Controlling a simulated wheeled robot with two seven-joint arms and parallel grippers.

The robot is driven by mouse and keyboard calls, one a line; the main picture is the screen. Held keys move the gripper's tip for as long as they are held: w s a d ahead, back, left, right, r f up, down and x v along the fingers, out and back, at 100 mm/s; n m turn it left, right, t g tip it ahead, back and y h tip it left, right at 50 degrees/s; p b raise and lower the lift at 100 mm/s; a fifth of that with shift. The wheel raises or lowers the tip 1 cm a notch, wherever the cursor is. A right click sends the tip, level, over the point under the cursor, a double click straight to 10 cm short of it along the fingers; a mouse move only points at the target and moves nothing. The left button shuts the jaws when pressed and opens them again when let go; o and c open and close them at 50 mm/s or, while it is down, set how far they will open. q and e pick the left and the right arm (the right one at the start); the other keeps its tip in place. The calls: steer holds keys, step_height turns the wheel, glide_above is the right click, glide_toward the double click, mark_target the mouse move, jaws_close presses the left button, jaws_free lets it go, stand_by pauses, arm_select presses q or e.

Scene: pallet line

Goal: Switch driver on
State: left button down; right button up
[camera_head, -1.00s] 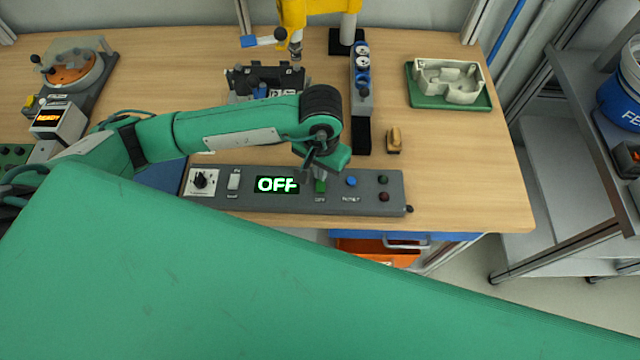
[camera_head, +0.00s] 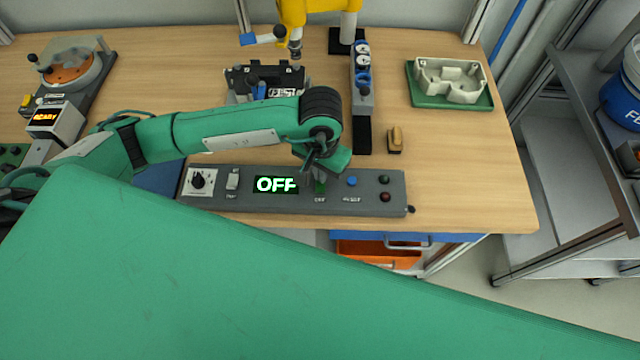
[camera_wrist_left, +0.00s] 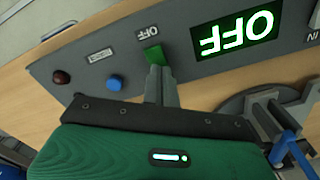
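The grey control panel (camera_head: 340,203) lies along the front of the wooden bench. Its display (camera_head: 277,185) is lit and reads OFF; it also shows upside down in the left wrist view (camera_wrist_left: 237,33). A green switch (camera_wrist_left: 154,55) sits beside the display, above an OFF label; in the head view it is partly hidden by my gripper. My left gripper (camera_wrist_left: 163,80) has its fingers together, with nothing seen between them. The fingertips are right at the edge of the green switch; I cannot tell whether they touch it. My right gripper is not in view.
On the panel are a blue button (camera_head: 352,181), a red button (camera_head: 385,197), a dark knob (camera_head: 198,181) and a white rocker (camera_head: 232,180). Behind my arm stand a black fixture (camera_head: 265,77) and a yellow machine (camera_head: 318,6). A green tray (camera_head: 424,98) sits at right.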

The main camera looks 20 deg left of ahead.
arm_select(q)
steer(key=shift+r+p, duration=0.3)
steer(key=shift+r, duration=0.6)
steer(key=shift+r+p, duration=0.45)
steer(key=shift+r, duration=2.1)
